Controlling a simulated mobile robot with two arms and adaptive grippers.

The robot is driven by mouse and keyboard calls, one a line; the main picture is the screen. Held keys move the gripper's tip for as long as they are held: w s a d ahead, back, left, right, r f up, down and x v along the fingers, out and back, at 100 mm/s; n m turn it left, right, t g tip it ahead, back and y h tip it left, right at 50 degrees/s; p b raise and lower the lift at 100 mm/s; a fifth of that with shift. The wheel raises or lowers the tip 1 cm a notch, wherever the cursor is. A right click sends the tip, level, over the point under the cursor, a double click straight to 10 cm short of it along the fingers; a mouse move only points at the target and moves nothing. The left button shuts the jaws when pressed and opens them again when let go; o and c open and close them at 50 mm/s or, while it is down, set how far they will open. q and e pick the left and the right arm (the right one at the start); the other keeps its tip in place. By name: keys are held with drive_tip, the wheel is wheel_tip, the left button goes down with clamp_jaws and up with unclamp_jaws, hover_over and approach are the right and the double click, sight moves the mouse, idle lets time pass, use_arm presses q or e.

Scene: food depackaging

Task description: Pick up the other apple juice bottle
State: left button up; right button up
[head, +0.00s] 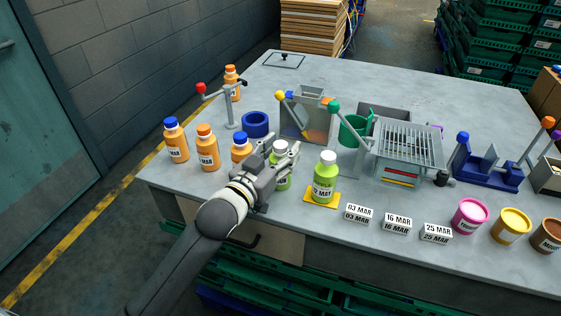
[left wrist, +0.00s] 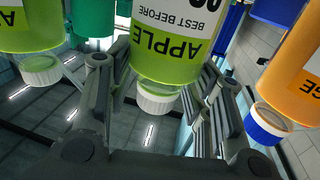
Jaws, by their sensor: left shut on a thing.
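A green apple juice bottle (head: 281,179) with a white cap stands near the front edge of the table, and my left gripper (head: 278,158) is shut on it. Its label reading APPLE shows upside down between the fingers in the left wrist view (left wrist: 168,45). Another green apple juice bottle (head: 325,180) with a white cap stands upright on a yellow pad (head: 334,200), to the right of the held one. Part of it also shows in the left wrist view (left wrist: 30,38). My right gripper is not in view.
Orange bottles with blue or orange caps stand to the left, the closest being a blue-capped one (head: 240,149). Date blocks (head: 397,223) and small tubs (head: 468,217) line the front right. Behind are a grey bin device (head: 308,115) and a grated box (head: 408,150).

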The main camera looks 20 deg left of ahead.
sight(281, 144)
use_arm(q)
drive_tip(key=shift+r, duration=0.15)
drive_tip(key=shift+r, duration=0.6)
wheel_tip(281, 144, up, 2)
drive_tip(key=s+a+r+p, duration=0.3)
drive_tip(key=s+r+p, duration=0.1)
drive_tip(key=s+r, duration=0.1)
drive_tip(key=s+a+r+p, duration=0.3)
drive_tip(key=s+r+p, duration=0.1)
drive_tip(key=s, duration=0.3)
drive_tip(key=shift+s+a+r, duration=0.15)
drive_tip(key=shift+a+r, duration=0.2)
